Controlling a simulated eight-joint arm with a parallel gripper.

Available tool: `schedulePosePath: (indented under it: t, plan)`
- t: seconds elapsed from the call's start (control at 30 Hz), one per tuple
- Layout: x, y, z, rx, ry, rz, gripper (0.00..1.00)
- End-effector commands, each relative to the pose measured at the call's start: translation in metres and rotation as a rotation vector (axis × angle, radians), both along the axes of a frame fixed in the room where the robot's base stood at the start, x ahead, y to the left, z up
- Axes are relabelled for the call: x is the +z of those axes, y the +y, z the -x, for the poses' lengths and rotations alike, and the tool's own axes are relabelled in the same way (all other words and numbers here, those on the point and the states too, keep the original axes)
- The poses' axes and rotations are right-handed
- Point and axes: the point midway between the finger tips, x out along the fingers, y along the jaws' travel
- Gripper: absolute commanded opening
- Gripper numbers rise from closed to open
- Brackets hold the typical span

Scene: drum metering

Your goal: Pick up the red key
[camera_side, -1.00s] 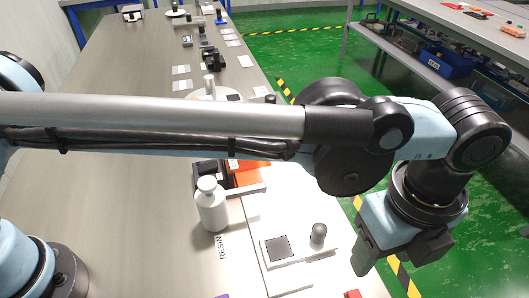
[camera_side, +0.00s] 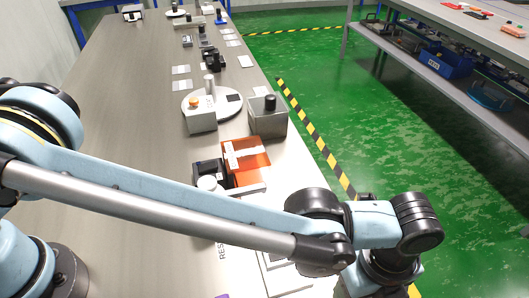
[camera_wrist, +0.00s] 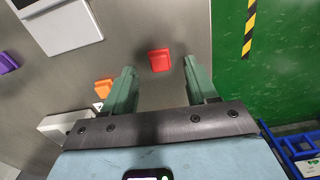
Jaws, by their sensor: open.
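The red key (camera_wrist: 159,60) is a small block lying on the grey table in the wrist view, near the table's edge with the green floor. My gripper (camera_wrist: 160,74) has its two green fingers apart, with nothing between them. In that view the red key appears in line with the gap between the fingertips, just beyond them. I cannot tell the height left between them. In the side view the red key does not show, and my arm covers that corner of the table. My fingers are also not visible there.
An orange key (camera_wrist: 104,86) lies left of my fingers, and a purple key (camera_wrist: 7,62) is farther left. A white plate with a dark square (camera_wrist: 62,22) is at the upper left.

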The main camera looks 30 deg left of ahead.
Motion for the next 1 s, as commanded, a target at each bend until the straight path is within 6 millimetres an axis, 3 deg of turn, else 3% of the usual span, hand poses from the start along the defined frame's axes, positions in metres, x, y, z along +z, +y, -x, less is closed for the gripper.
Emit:
schedulePosePath:
  t: [0.13, 0.37, 0.77, 1.0]
  plan:
    - [-0.0129, 0.0001, -0.0001, 0.000, 0.000, 0.000, 0.57]
    - [-0.0144, 0.0002, -0.0001, 0.000, 0.000, 0.000, 0.57]
    - [-0.0140, 0.0002, -0.0001, 0.000, 0.000, 0.000, 0.00]
    - [-0.0137, 0.0002, -0.0001, 0.000, 0.000, 0.000, 0.00]
